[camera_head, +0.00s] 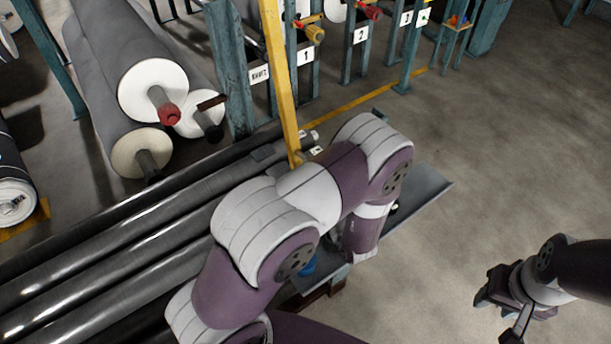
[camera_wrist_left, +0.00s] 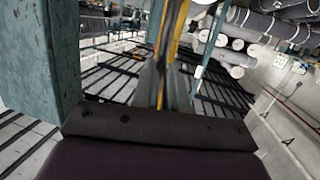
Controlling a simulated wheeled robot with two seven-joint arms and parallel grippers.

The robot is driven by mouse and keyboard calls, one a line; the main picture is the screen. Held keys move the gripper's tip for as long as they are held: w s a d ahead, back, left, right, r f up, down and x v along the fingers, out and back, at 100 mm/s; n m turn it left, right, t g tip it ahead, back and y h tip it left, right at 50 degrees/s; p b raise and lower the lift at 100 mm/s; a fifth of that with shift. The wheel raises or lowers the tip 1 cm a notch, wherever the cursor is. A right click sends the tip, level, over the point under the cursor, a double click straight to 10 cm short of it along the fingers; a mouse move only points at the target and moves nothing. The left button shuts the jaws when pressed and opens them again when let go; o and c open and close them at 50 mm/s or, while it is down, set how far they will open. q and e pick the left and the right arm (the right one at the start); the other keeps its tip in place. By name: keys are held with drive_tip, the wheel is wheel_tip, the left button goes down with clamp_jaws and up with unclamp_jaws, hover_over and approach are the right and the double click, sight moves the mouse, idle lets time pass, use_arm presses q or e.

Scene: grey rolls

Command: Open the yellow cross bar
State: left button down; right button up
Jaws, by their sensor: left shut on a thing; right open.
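The yellow cross bar (camera_head: 281,75) is a long bar standing steeply upright beside the teal posts, its lower end near my left arm. In the left wrist view the yellow bar (camera_wrist_left: 172,45) runs up the middle, partly behind a dark upright finger. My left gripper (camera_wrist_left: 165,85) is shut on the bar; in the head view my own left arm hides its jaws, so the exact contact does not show. My right gripper (camera_head: 503,308) is open and empty over bare floor at the lower right.
Long dark rolls (camera_head: 130,235) lie side by side at the left. Grey rolls with white ends (camera_head: 152,90) are stacked behind them. Teal posts (camera_head: 228,70) with numbered signs (camera_head: 306,57) stand at the back. The concrete floor (camera_head: 520,150) at the right is clear.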

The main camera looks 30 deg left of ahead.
use_arm(q)
drive_tip(key=shift+s+d+f, duration=0.15)
drive_tip(key=shift+d, duration=0.05)
drive_tip(key=c, duration=1.2)
unclamp_jaws()
drive_tip(key=shift+o, duration=0.2)
drive_tip(key=b+v, duration=0.2)
drive_tip(key=v, duration=1)
drive_tip(key=shift+d+b, duration=0.3)
drive_tip(key=shift+b, duration=0.1)
drive_tip(key=shift+s, duration=0.1)
